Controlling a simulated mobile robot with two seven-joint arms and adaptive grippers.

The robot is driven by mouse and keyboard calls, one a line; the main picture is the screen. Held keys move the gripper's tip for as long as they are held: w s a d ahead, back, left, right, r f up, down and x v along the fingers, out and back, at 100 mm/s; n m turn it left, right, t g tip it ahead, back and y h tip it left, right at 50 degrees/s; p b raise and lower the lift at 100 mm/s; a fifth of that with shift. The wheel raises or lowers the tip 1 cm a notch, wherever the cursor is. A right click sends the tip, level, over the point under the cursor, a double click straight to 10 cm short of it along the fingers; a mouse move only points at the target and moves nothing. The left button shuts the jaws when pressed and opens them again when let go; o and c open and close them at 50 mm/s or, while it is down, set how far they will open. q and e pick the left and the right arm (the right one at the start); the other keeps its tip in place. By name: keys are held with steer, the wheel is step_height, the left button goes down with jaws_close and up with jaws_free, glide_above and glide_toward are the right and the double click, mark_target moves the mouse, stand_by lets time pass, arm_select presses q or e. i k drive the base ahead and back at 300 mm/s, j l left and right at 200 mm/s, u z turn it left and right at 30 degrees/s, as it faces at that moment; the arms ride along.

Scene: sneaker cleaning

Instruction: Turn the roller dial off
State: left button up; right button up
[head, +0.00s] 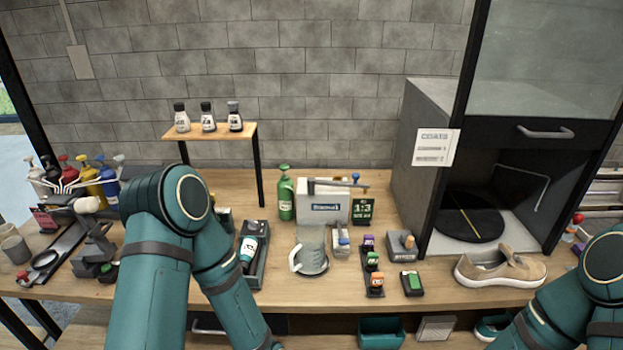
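No part is clearly labelled as the roller dial. A dark device with a cream roller-like end (88,204) stands at the left of the bench, left of my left arm. A small grey box with an orange knob (408,241) stands right of the middle; I cannot tell which of these carries the dial, or its setting. My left arm bends at the left and its forearm runs down out of the picture. My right arm is at the lower right corner. Neither gripper is in view.
A clear jug (311,250), a green bottle (286,195), a white machine (322,207) and a small display (362,208) stand mid-bench. A tan sneaker (500,268) lies before the dark cabinet (422,165). Several spray bottles (88,180) crowd the left end.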

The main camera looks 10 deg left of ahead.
mark_target(254, 226)
steer(key=u, duration=0.95)
